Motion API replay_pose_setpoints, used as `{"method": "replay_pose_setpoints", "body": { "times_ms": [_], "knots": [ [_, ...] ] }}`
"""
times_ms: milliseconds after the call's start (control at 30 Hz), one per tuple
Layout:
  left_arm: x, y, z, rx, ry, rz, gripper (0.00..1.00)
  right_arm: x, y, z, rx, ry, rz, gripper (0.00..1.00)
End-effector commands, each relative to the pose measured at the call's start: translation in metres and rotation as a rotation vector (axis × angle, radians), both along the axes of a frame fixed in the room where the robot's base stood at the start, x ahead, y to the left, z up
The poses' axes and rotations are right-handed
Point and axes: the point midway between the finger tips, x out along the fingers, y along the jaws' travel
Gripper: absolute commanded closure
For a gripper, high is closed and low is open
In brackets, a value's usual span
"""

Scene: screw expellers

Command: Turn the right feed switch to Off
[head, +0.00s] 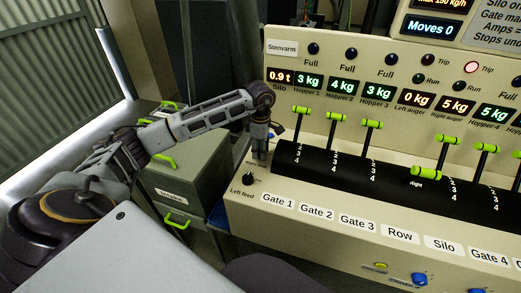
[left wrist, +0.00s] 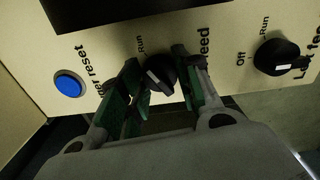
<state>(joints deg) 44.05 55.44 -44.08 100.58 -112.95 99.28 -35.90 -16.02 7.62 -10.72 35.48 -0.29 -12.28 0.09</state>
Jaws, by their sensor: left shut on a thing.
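In the head view my left gripper (head: 260,154) points down at the panel's left end and hides this knob. The left feed switch (left wrist: 280,57) stands to the right in the wrist view, and also shows in the head view (head: 248,178). My right gripper is not in view.
A blue reset button (left wrist: 69,86) is left of the gripper in the wrist view. In the head view, levers with green handles (head: 372,124) rise from the black curved panel (head: 400,185). A grey cabinet (head: 185,185) stands left of the console.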

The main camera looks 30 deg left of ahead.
Motion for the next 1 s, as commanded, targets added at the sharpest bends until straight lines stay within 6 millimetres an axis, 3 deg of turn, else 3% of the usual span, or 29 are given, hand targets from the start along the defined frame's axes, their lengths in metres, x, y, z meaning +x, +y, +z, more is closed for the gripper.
{"method": "replay_pose_setpoints", "body": {
  "times_ms": [467, 1000],
  "knots": [
    [0.0002, 0.0003, 0.0001, 0.000, -0.001, 0.058, 0.91, -0.0003, 0.0000, -0.0013, 0.000, 0.000, 0.000, 1.00],
    [0.0007, 0.0003, 0.0002, 0.000, -0.002, 0.387, 0.91, 0.0003, -0.0039, -0.0067, -0.004, -0.001, 0.001, 1.00]
  ]
}}
